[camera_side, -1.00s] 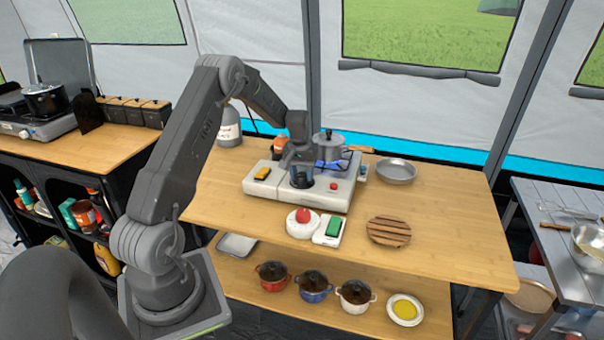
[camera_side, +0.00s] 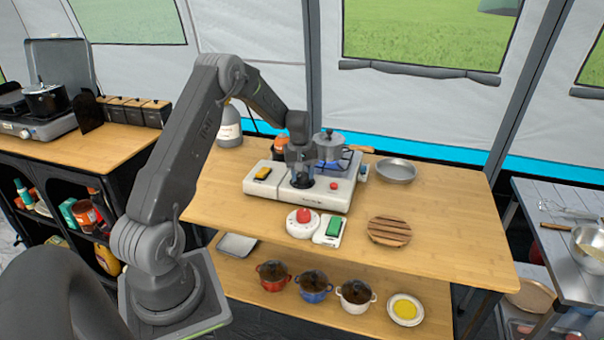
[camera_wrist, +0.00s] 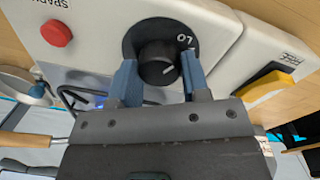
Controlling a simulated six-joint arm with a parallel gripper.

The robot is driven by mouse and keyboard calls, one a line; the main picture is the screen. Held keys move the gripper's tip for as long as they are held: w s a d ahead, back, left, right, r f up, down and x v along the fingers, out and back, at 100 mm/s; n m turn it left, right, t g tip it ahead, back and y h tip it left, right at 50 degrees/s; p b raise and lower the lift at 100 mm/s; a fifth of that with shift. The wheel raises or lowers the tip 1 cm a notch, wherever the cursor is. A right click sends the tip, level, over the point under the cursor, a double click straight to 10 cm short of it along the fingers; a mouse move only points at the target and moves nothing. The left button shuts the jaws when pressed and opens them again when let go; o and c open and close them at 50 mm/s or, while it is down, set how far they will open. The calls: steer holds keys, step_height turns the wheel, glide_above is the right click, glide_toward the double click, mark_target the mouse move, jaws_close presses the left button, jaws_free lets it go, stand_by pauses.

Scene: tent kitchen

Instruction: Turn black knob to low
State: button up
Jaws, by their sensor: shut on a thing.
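The black knob (camera_wrist: 154,54) sits on a round black dial plate (camera_wrist: 134,36) on the white stove panel in the wrist view. A short pale mark on the knob points to the lower right, and the letters LO show on the plate's upper right. My gripper (camera_wrist: 159,66) is shut on the knob, one blue fingertip on each side. In the side view my gripper (camera_side: 302,182) points down at the white stove (camera_side: 339,195) and hides the knob. Blue burner flame (camera_wrist: 92,100) shows in the wrist view.
A pot (camera_side: 329,146) stands on the burner behind my gripper. A yellow switch (camera_wrist: 268,88) and a red spark button (camera_wrist: 56,33) flank the dial. A red-topped round timer (camera_side: 303,222), a green-switch box (camera_side: 333,229) and a slatted trivet (camera_side: 389,230) lie in front.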

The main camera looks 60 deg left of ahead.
mark_target(300, 174)
steer(key=o, duration=0.9)
steer(key=r, duration=1.3)
steer(key=shift+s+a+r, duration=0.15)
steer(key=shift+s+r, duration=0.2)
steer(key=shift+r, duration=0.05)
